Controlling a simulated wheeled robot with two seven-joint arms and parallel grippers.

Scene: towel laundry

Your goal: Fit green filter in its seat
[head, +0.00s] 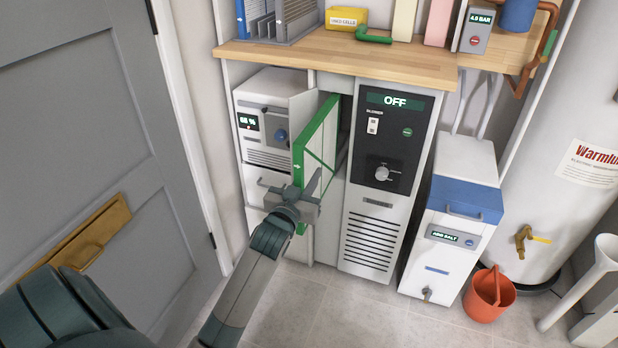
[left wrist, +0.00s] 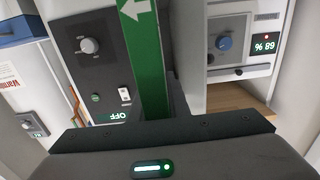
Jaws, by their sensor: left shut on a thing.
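The green filter (head: 317,150) is a tall flat panel with a green frame and a pale face. It stands upright, partly inside the open slot (head: 343,130) between the two grey units, with its near edge sticking out. My left gripper (head: 305,192) is shut on the filter's near edge in its lower part. In the left wrist view the filter's green edge (left wrist: 145,60) with a white arrow runs up from the gripper. The filter's far edge and the inside of the seat are hidden. My right gripper is not in view.
Right of the slot is the blower panel (head: 395,130) reading OFF, with a knob. Left is a white unit (head: 262,150) with a display. A wooden counter (head: 350,52) spans above. A blue-topped salt box (head: 460,205) and red bucket (head: 489,295) stand right. Floor in front is clear.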

